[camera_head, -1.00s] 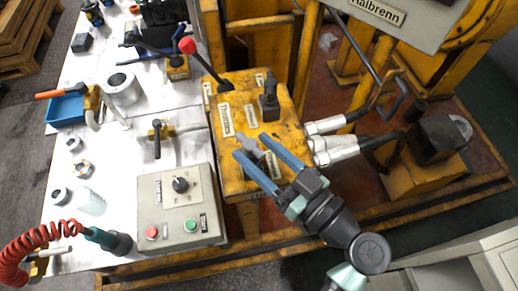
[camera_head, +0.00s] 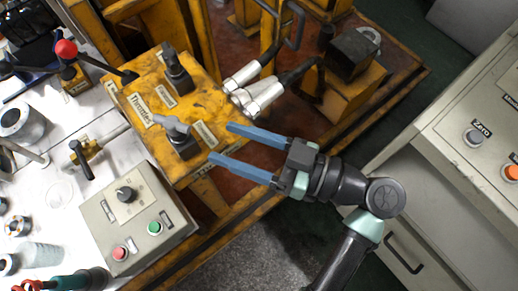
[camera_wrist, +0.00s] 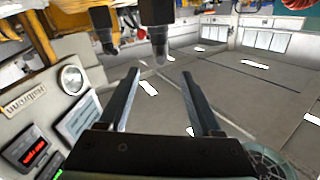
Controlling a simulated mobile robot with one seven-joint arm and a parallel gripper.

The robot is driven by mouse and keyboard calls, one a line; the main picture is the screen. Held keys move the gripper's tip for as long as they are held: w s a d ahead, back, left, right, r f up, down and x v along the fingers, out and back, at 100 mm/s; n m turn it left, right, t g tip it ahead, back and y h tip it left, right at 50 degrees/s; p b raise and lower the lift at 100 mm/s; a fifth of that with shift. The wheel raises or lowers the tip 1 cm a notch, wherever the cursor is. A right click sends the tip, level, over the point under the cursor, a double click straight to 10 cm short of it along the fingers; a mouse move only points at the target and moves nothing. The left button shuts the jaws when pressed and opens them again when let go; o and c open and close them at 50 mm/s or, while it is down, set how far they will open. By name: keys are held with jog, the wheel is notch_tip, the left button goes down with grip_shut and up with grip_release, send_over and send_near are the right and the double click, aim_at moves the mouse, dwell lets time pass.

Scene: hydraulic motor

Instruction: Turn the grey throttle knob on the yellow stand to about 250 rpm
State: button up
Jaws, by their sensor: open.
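The yellow stand (camera_head: 205,95) carries a grey throttle knob (camera_head: 172,126) on a black base near its front corner. A "Throttle" label (camera_head: 139,105) lies beside it. My gripper (camera_head: 220,143) is open and empty, its blue fingers pointing left toward the knob. In the head view the fingertips are at the stand's right edge, apart from the knob; their height over it is hard to judge. The wrist view shows the open fingers (camera_wrist: 161,74) with nothing between them. Dark cylindrical parts (camera_wrist: 157,18) hang into its top edge; I cannot tell if one is the knob.
A grey switch box (camera_head: 138,218) stands front left. A grey panel (camera_head: 480,120) is at right. In the wrist view, a panel holds red displays (camera_wrist: 33,152) and a gauge (camera_wrist: 72,79).

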jog(key=v, duration=0.4)
dwell(0.5)
jog(key=w+r+m+t+h+p, duration=0.35)
jog(key=w+r+h, duration=0.35)
jog(key=w+r, duration=0.55)
jog(key=w+r+m+t+h+p, duration=0.25)
jog(key=w+r+t, duration=0.25)
jog(key=r, duration=0.5)
jog(key=s+r+m+t+h, duration=0.1)
jog(key=s+r+t+h, duration=0.1)
jog(key=r, duration=0.8)
jog(key=s+a+r+m+t+h+p, duration=0.1)
jog(key=s+r+t, duration=0.4)
jog(key=r, duration=0.5)
jog(key=s+a+r+m+t+h+p, duration=0.1)
jog(key=s+r+m+t+h, duration=0.1)
jog(key=r, duration=0.9)
jog(key=shift+s+m+t+h, duration=0.3)
jog(key=shift+s+t+h, duration=0.6)
jog(key=shift+t, duration=0.15)
